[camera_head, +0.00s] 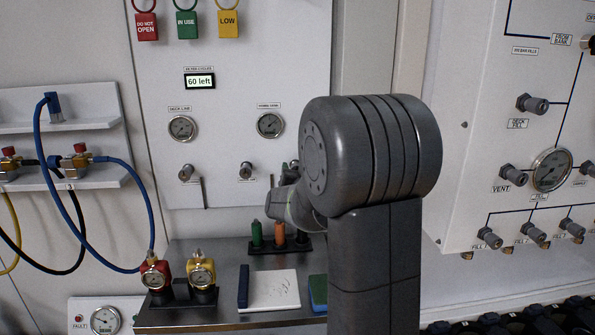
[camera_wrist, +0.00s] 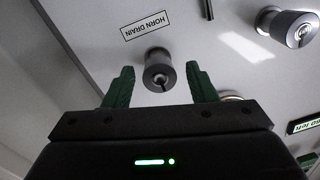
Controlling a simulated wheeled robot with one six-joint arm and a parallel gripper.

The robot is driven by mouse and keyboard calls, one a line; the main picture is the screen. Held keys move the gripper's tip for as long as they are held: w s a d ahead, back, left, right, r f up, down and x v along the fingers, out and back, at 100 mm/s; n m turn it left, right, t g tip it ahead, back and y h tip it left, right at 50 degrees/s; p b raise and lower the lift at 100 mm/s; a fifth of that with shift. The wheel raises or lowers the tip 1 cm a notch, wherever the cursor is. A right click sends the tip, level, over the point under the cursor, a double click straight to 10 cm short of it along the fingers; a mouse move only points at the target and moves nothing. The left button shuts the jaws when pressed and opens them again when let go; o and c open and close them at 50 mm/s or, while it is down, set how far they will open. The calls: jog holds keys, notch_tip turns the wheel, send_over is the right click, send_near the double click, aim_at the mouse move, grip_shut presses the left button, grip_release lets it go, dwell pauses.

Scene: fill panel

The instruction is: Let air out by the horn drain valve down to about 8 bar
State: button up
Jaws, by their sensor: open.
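The horn drain valve (camera_wrist: 158,72) is a round grey knob with a dark slot, beside its HORN DRAIN label (camera_wrist: 147,24) in the wrist view, where lettering is upside down. In the head view, a knob (camera_head: 246,170) under the right gauge appears to be the same valve; its label is too small to read. My gripper (camera_wrist: 160,86) is open, with green fingers on either side of the knob in the picture. I see no contact, and cannot tell the depth between them. The right gauge (camera_head: 270,125) has an unreadable needle. My arm hides most of the gripper in the head view.
Another knob (camera_head: 186,172) and gauge (camera_head: 182,128) are to the left. A fill panel (camera_head: 490,60) with valves stands right. Hoses hang left.

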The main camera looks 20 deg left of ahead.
jog(key=c, duration=1)
jog(key=shift+n, duration=0.3)
jog(key=shift+a+n+p, duration=0.1)
jog(key=shift+n+p, duration=0.25)
jog(key=shift+n, duration=2.75)
